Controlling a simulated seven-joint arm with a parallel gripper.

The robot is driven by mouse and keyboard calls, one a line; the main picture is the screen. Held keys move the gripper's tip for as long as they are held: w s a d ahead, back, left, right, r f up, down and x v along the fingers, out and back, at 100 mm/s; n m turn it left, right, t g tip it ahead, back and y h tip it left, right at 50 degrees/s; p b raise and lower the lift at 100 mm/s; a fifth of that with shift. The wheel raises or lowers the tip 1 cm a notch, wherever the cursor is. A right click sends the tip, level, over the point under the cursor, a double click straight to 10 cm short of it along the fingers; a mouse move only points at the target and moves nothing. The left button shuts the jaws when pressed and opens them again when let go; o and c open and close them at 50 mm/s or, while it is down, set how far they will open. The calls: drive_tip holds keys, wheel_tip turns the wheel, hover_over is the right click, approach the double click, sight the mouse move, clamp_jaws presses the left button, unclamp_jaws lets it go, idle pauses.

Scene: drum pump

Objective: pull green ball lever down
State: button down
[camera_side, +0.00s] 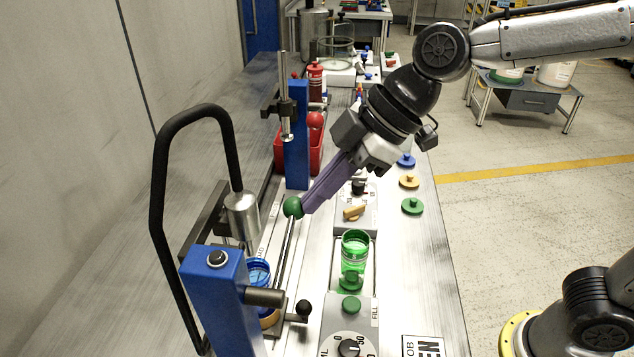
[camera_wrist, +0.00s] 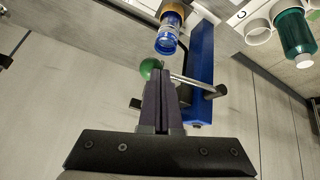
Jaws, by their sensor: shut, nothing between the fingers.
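The green ball (camera_side: 293,207) is the tip of a thin metal lever (camera_side: 285,250) that slants up from a pivot on the blue pump post (camera_side: 222,290). My gripper (camera_side: 306,208) is shut and empty, with its purple fingers tilted down beside the ball. The fingertips look to be touching the ball or very close to it; I cannot tell which. In the wrist view the green ball (camera_wrist: 150,67) shows just past the fingertips (camera_wrist: 160,74), partly hidden by them. The lever (camera_wrist: 195,81) runs right from there to the blue post (camera_wrist: 201,65).
A green jar (camera_side: 355,250) and a dial panel (camera_side: 348,335) are to the right. A black hose (camera_side: 158,200) arches at the left. A second blue post (camera_side: 297,140) with a red ball stands behind.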

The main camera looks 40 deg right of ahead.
wheel_tip(320, 180, down, 9)
drive_tip(key=m+g+y, duration=0.2)
drive_tip(key=g+y, duration=0.2)
drive_tip(key=y, duration=0.1)
drive_tip(key=shift+f+m, duration=0.2)
drive_tip(key=shift+m, duration=0.1)
drive_tip(key=shift+r, duration=0.1)
drive_tip(key=shift+r, duration=0.7)
